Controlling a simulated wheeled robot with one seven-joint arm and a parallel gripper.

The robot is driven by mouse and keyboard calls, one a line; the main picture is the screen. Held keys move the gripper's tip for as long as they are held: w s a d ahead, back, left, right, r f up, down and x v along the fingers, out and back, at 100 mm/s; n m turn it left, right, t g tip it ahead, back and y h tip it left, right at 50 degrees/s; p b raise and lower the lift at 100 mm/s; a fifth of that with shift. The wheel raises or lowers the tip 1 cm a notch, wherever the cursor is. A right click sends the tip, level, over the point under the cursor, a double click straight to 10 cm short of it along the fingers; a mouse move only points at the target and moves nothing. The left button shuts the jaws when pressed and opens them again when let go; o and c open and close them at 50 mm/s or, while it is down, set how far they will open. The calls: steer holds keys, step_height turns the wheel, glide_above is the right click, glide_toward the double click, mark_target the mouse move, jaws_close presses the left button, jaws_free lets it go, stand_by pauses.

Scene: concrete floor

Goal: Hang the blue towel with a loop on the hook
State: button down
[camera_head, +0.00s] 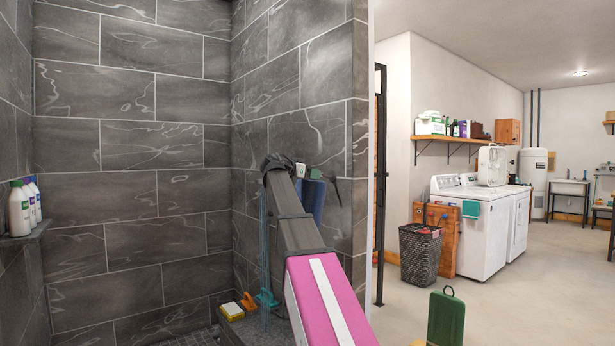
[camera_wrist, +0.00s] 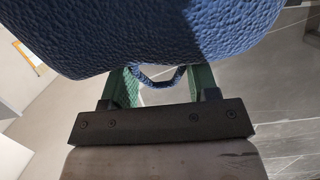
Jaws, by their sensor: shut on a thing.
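The blue towel (camera_wrist: 165,30) fills the top of the wrist view. Its dark blue loop (camera_wrist: 163,83) hangs down between the green fingers of my gripper (camera_wrist: 158,88). The gripper is shut on the towel, though the towel covers the fingertips. In the head view a strip of the blue towel (camera_head: 313,198) shows beside my arm, close in front of the grey tiled wall. My arm hides part of the towel there. A thin dark piece (camera_head: 336,190) shows just right of the towel; I cannot tell whether it is the hook.
A low tiled ledge with a yellow sponge (camera_head: 232,310) and a teal item (camera_head: 266,298) lies below my arm. Bottles (camera_head: 24,208) stand on a corner shelf at left. Right of the wall, a dark basket (camera_head: 420,250) and washing machine (camera_head: 468,230) border open floor.

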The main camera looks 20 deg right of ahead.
mark_target(323, 175)
steer(key=shift+r+x, duration=0.25)
steer(key=shift+x, duration=1.45)
steer(key=shift+r+x, duration=0.2)
steer(key=shift+x, duration=1.5)
steer(key=shift+w+d+f, duration=0.25)
steer(key=shift+d+f, duration=0.2)
steer(key=shift+d, duration=0.2)
